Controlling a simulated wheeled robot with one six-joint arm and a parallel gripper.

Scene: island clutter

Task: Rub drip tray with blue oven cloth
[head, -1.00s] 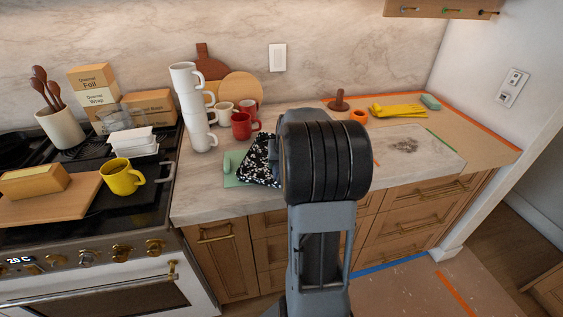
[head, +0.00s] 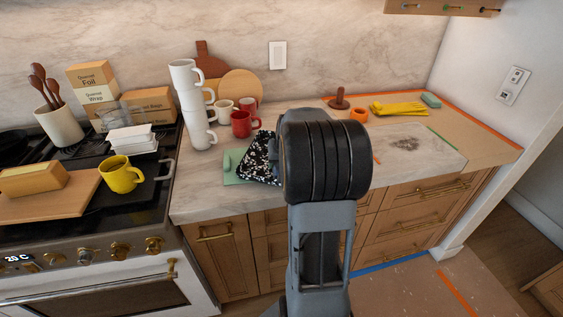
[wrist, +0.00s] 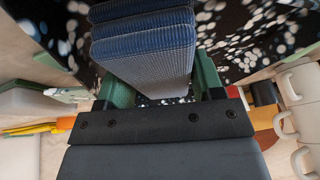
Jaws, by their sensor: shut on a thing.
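The blue oven cloth (wrist: 145,45) is a folded, ribbed blue pad in the wrist view. My gripper (wrist: 162,88) is shut on it, with a green finger on either side. The drip tray (wrist: 250,38), black with white speckles, fills the background behind the cloth. The cloth overlaps it in the picture; I cannot tell for sure whether they touch. In the head view the drip tray (head: 257,162) lies on the counter, partly hidden by my arm, which also hides most of the gripper and cloth.
A pale green board (head: 233,168) lies at the tray's left. Stacked white cups (head: 190,105) and red mugs (head: 241,124) stand behind it. A yellow mug (head: 120,175) stands on the stove. Yellow gloves (head: 397,110) lie at the right; the counter (head: 425,150) there has some free room.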

